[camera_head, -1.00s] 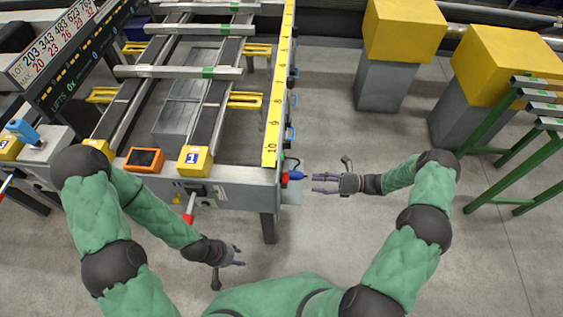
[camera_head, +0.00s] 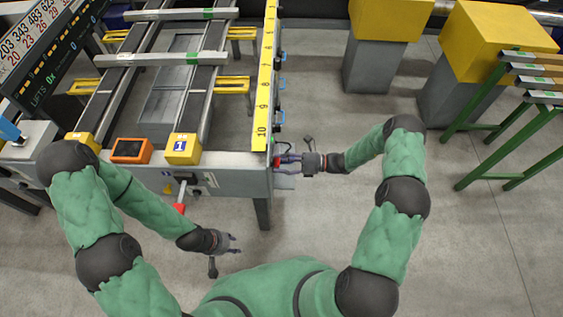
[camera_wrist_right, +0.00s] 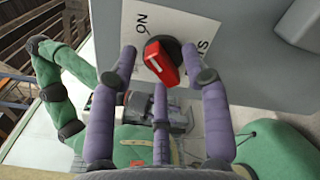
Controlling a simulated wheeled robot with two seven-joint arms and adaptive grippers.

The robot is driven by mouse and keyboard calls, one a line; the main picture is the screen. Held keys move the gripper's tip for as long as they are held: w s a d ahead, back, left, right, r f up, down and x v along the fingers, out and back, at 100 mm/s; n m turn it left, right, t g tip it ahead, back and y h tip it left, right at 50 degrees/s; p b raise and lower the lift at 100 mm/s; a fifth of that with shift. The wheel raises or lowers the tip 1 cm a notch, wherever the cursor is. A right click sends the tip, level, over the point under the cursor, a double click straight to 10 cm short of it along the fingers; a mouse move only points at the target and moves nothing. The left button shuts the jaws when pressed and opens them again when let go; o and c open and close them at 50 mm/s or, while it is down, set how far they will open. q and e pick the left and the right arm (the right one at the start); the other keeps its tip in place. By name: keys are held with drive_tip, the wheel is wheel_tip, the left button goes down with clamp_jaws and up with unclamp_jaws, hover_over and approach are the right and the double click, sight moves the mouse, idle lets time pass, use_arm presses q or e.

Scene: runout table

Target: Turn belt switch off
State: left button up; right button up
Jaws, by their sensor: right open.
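The belt switch is a red knob (camera_wrist_right: 162,64) on a black round base, mounted on a pale plate with the letters ON and a partly covered BELTS label. In the head view its red part (camera_head: 277,161) shows small at the table's right corner. My right gripper (camera_head: 284,163) is open in front of it. In the right wrist view the purple fingers (camera_wrist_right: 160,72) stand around the knob; I cannot tell whether they touch it. My left gripper (camera_head: 234,244) is open and empty over the floor, left of centre.
The runout table (camera_head: 225,180) fills the upper left, with a yellow scale (camera_head: 262,100) along its edge. A red-ended lever (camera_head: 179,208) sticks out of its front. Yellow-topped pedestals (camera_head: 498,45) and a green rack (camera_head: 500,150) stand right. Floor between is clear.

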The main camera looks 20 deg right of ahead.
clamp_jaws()
drive_tip(key=shift+n, duration=0.4)
drive_tip(key=n+b, duration=0.1)
drive_tip(key=n, duration=0.4)
drive_tip(key=n+b, duration=0.1)
drive_tip(key=n, duration=1)
drive_tip(key=shift+w+f+n+b, duration=0.1)
drive_tip(key=shift+f+n+b, duration=0.25)
drive_tip(key=shift+n+b, duration=0.05)
drive_tip(key=shift+n, duration=0.3)
